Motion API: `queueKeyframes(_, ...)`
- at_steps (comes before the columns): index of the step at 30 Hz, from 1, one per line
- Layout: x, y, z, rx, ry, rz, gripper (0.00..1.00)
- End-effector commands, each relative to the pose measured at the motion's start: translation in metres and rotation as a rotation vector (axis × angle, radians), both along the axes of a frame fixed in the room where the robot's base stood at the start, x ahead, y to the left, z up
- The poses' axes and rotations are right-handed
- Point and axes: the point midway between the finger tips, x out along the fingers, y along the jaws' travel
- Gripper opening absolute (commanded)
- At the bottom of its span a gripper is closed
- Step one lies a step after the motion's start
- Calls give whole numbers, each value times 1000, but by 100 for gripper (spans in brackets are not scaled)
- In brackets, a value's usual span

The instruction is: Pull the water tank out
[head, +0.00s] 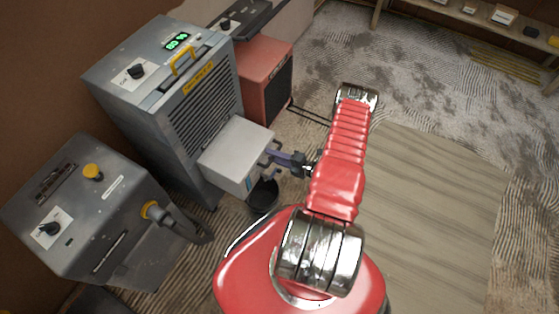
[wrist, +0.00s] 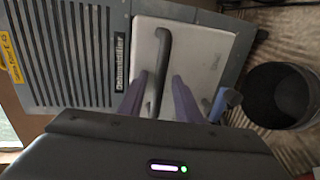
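The water tank (head: 238,148) is a pale grey box that juts from the lower front of the grey dehumidifier (head: 165,95). In the wrist view the tank's pale front (wrist: 208,62) fills the middle, with a dark upright bar handle (wrist: 163,50) on it. My gripper (head: 277,157) is at the tank's front in the head view. In the wrist view its two purple fingers (wrist: 158,98) stand on either side of the handle, with gaps showing, so it is open around the handle. The dehumidifier's slatted grille (wrist: 75,45) is left of the tank.
A black bucket (head: 264,196) stands on the floor just below the tank's front. A red heater (head: 266,75) is behind the dehumidifier, and a grey machine with a hose (head: 95,215) is at left. Flat boards (head: 430,215) cover open floor at right.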

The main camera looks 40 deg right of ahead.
Motion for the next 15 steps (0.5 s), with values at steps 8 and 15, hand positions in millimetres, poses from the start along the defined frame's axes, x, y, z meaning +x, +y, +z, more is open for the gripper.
queueKeyframes(8, -18, -8, 4, 0, 0, -2, 31)
queueKeyframes(15, -48, -18, 10, 0, 0, -4, 31)
